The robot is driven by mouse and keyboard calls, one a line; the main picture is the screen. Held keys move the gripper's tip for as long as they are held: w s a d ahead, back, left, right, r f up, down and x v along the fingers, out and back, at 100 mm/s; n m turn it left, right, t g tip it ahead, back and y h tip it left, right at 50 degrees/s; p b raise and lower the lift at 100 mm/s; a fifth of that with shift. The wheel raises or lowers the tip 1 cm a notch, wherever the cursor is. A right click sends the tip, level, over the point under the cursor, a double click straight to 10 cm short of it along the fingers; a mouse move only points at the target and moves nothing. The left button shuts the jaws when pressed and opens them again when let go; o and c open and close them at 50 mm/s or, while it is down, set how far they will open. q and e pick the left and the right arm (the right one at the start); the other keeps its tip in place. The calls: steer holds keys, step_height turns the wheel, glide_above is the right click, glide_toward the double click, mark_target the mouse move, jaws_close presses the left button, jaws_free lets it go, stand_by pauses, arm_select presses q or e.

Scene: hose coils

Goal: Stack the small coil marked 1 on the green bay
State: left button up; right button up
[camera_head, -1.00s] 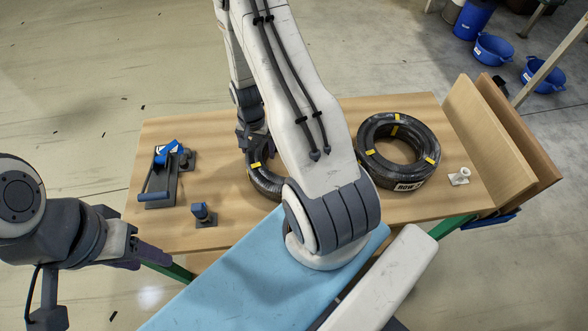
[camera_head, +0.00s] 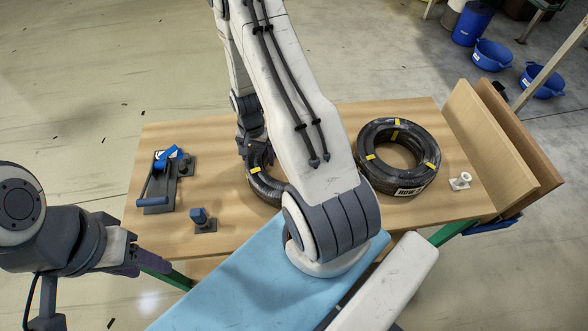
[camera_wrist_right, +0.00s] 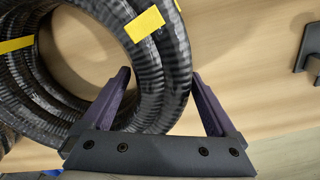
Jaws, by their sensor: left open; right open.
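A black coil with yellow tape bands (camera_head: 262,184) lies on the wooden table, partly hidden behind my right arm. No number mark on it is readable. My right gripper (camera_head: 250,150) is at its far left side. In the right wrist view the open fingers (camera_wrist_right: 162,100) stand on either side of the coil's ribbed wall (camera_wrist_right: 165,60), not closed on it. My left gripper (camera_head: 145,258) is open and empty off the table's near left edge. I cannot make out a green bay in these views.
A larger black coil (camera_head: 372,140) with a white label lies to the right. A blue-handled clamp (camera_head: 160,185), a small blue-topped block (camera_head: 203,220) and a white fitting (camera_head: 460,181) are on the table (camera_head: 225,220). Upright boards (camera_head: 490,145) stand at its right edge.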

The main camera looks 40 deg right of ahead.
jaws_close()
steer(key=shift+r+p, duration=0.65)
steer(key=shift+r, duration=0.15)
stand_by(0.4)
steer(key=shift+r+p, duration=2.3)
steer(key=shift+r, duration=0.55)
